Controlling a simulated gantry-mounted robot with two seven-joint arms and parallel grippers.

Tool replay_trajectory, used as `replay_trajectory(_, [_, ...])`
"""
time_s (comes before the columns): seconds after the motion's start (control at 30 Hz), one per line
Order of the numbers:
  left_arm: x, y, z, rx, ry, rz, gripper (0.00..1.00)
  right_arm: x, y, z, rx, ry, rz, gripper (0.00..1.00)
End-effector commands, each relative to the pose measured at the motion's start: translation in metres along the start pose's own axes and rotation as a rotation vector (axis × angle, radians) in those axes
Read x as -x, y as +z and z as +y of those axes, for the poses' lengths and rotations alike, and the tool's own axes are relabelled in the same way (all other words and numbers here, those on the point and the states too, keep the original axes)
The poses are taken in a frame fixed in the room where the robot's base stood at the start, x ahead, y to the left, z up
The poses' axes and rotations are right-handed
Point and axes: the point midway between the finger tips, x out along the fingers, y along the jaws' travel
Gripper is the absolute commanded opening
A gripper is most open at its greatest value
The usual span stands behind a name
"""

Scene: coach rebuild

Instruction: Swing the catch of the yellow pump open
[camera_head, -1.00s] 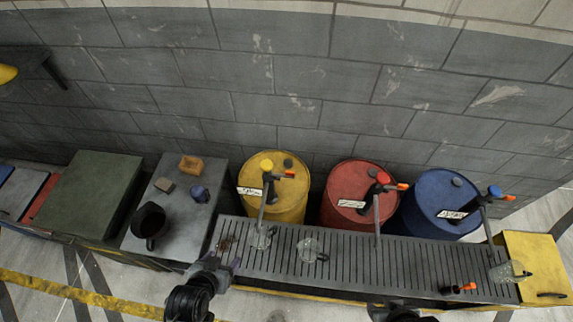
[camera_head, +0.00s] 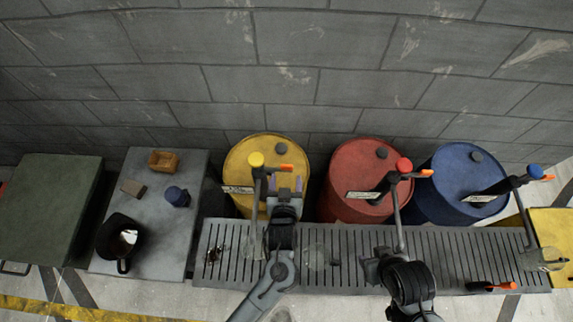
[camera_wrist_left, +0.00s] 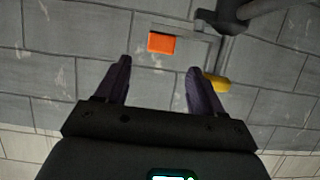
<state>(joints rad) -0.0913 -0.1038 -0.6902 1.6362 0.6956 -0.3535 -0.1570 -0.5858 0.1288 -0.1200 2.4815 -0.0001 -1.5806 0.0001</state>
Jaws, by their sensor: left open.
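The yellow pump (camera_head: 256,160) stands on the yellow drum (camera_head: 240,165), its dark spout pipe reaching down over the grate. Its orange catch (camera_head: 287,167) sticks out to the right. My left gripper (camera_head: 286,184) is open, just in front of the catch in the head view. In the left wrist view the orange catch (camera_wrist_left: 161,43) lies ahead of and between the two purple fingers (camera_wrist_left: 158,75), apparently untouched. The pump's yellow part (camera_wrist_left: 217,83) shows close beside the right-hand finger. My right gripper (camera_head: 372,265) is low over the grate, its fingers unclear.
A red drum (camera_head: 350,160) and a blue drum (camera_head: 440,185) with similar pumps stand to the right. A grey bench (camera_head: 165,235) at left holds a black jug (camera_head: 115,238) and small items.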

Motion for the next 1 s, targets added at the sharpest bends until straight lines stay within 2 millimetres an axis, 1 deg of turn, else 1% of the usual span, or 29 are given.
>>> replay_trajectory(0.03, [-0.009, -0.001, 0.000, -0.001, 0.000, 0.001, 0.68, 0.000, -0.001, 0.000, 0.000, 0.000, 0.004, 0.43])
replay_trajectory(0.2, [-0.038, 0.000, 0.000, -0.002, -0.001, 0.000, 0.68, -0.001, -0.002, 0.000, -0.003, -0.001, 0.006, 0.43])
replay_trajectory(0.3, [-0.052, 0.000, 0.000, -0.002, 0.000, 0.000, 0.68, -0.002, -0.002, -0.001, -0.005, -0.003, 0.007, 0.43])
replay_trajectory(0.43, [-0.067, 0.000, 0.000, -0.001, 0.000, 0.001, 0.68, -0.003, -0.002, -0.002, -0.009, -0.006, 0.008, 0.43])
replay_trajectory(0.63, [-0.078, 0.001, 0.000, 0.001, 0.001, -0.001, 0.68, -0.004, -0.002, -0.003, -0.012, -0.008, 0.007, 0.43])
replay_trajectory(0.93, [-0.079, 0.001, 0.000, 0.001, 0.001, -0.001, 0.68, -0.004, -0.002, -0.003, -0.011, -0.008, 0.007, 0.43])
replay_trajectory(0.97, [-0.079, 0.001, 0.000, 0.001, 0.001, -0.001, 0.65, -0.004, -0.002, -0.002, -0.011, -0.008, 0.007, 0.43])
replay_trajectory(1.0, [-0.079, 0.001, 0.000, 0.001, 0.001, -0.001, 0.59, -0.004, -0.002, -0.002, -0.010, -0.007, 0.007, 0.43])
